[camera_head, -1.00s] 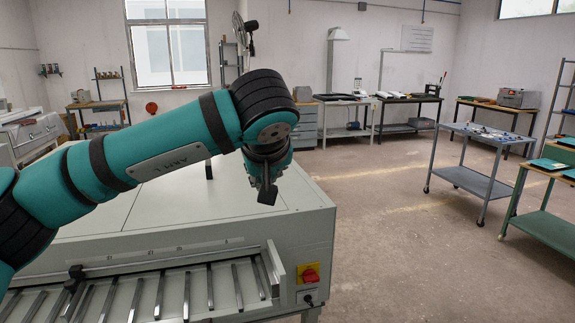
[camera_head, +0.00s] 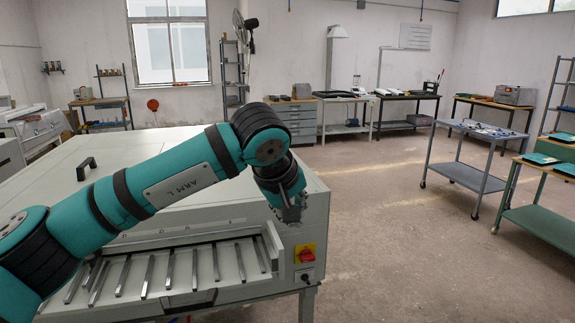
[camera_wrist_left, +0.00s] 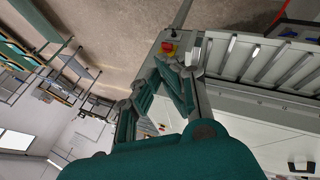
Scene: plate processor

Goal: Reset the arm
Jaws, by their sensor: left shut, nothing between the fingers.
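My left arm (camera_head: 160,185), teal with black bands, comes in from the left over the plate processor. It rises to a bent joint, and the wrist hangs down from there. My left gripper (camera_head: 291,214) is at its end, near the machine's front right corner, seen small and partly hidden by the wrist. In the left wrist view the gripper (camera_wrist_left: 162,84) shows its teal fingers, shut with nothing held. My right arm and gripper are not in view.
The pale plate processor (camera_head: 150,150) has a black handle (camera_head: 87,165), a front tray of metal bars (camera_head: 172,268) and a red-yellow switch (camera_head: 305,253). A grey cart (camera_head: 470,175) and green table (camera_head: 540,230) stand at the right. The floor between is clear.

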